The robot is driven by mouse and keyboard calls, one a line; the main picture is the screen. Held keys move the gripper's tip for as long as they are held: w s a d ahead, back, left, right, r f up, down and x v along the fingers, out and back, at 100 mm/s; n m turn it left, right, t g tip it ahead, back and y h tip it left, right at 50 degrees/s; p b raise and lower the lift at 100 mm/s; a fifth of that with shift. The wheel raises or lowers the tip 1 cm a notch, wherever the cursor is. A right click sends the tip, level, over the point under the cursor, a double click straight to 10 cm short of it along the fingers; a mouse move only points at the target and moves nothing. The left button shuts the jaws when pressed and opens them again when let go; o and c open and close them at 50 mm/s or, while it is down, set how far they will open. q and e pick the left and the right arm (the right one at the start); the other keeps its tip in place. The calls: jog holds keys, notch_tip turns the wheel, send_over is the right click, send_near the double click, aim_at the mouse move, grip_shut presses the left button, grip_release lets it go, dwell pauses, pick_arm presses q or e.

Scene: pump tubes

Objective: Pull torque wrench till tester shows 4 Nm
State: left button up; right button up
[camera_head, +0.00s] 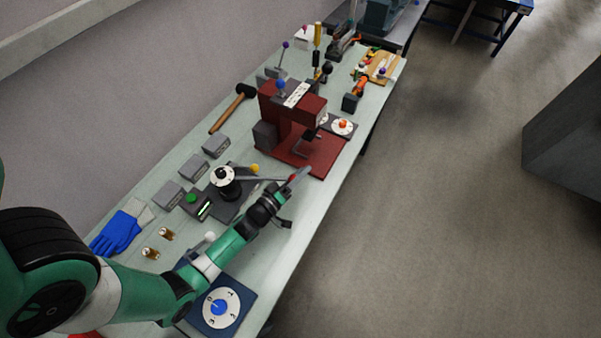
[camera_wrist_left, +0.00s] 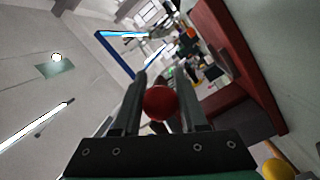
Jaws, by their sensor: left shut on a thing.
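The torque tester (camera_head: 229,207) is a dark base on the bench, with a round white-topped black head (camera_head: 225,176). A small box with a green button and a lit display (camera_head: 204,210) sits at its left; the reading is too small to tell. The torque wrench (camera_head: 262,179) is a thin grey bar running right from the head to my left gripper (camera_head: 298,176). In the left wrist view, a red ball-shaped handle end (camera_wrist_left: 160,103) sits between the two fingers of my left gripper (camera_wrist_left: 164,82), which is shut on it. My right gripper is out of view.
A red press (camera_head: 298,125) stands just beyond the gripper, its base close to the fingers. A yellow knob (camera_head: 254,168) is beside the wrench. Grey blocks (camera_head: 216,145), a hammer (camera_head: 232,108), blue gloves (camera_head: 118,233) and a blue dial plate (camera_head: 222,306) lie around. The bench's right edge is near.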

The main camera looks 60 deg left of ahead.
pick_arm(q)
grip_shut()
dwell(0.9)
